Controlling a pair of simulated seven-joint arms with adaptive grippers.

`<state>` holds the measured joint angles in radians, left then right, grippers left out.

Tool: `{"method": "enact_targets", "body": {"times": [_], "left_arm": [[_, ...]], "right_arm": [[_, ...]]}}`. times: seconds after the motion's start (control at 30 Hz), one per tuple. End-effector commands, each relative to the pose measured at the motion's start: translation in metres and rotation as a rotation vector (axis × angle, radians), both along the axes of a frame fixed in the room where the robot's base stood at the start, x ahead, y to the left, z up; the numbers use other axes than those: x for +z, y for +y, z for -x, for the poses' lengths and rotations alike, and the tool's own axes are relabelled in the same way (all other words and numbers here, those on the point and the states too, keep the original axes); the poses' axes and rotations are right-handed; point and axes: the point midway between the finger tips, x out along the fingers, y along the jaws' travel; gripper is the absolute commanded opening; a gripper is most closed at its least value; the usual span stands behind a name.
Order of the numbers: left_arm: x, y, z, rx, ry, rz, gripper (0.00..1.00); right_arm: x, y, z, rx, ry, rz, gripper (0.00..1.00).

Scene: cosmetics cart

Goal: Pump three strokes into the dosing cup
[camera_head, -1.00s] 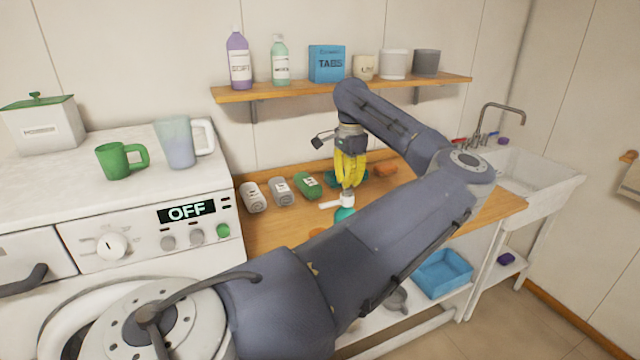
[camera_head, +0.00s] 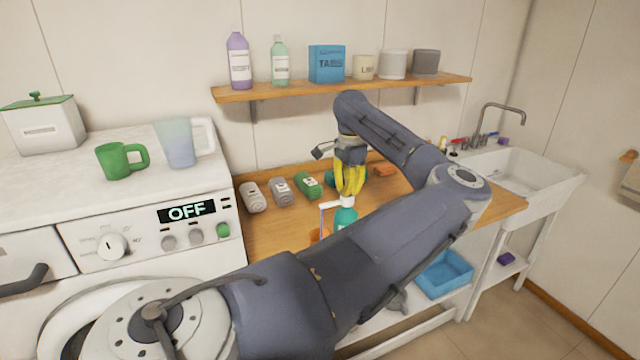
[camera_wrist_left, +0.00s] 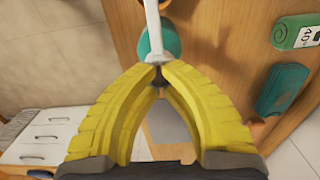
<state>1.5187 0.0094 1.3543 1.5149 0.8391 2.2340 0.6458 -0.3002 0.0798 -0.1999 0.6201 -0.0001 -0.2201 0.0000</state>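A teal pump bottle (camera_head: 345,216) with a white pump head and a spout (camera_head: 329,205) pointing left stands on the wooden counter. A thin bluish streak hangs from the spout tip down to an orange thing (camera_head: 317,235), probably the dosing cup, mostly hidden behind my arm. My left gripper (camera_head: 351,192) has yellow fingers with their tips together, directly over the pump head and seemingly touching it. In the left wrist view the shut fingertips (camera_wrist_left: 158,68) meet beside the white spout (camera_wrist_left: 154,25) and the teal bottle (camera_wrist_left: 166,42). My right gripper is not in view.
Grey and green bottles (camera_head: 281,191) lie behind the pump on the counter (camera_head: 262,233). An orange item (camera_head: 384,169) lies at the back. A shelf (camera_head: 300,90) with containers hangs above. A washer (camera_head: 150,235) stands left, a sink (camera_head: 525,175) right.

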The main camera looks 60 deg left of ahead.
Motion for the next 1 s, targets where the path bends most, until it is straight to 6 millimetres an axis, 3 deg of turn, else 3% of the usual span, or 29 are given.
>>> {"method": "enact_targets", "body": {"times": [0.37,1.0], "left_arm": [[-0.001,0.000,0.000,0.000,0.000,0.001,0.00],[0.031,0.000,0.000,0.000,0.000,0.000,0.00]], "right_arm": [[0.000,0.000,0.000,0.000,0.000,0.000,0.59],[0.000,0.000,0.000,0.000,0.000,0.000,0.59]]}}
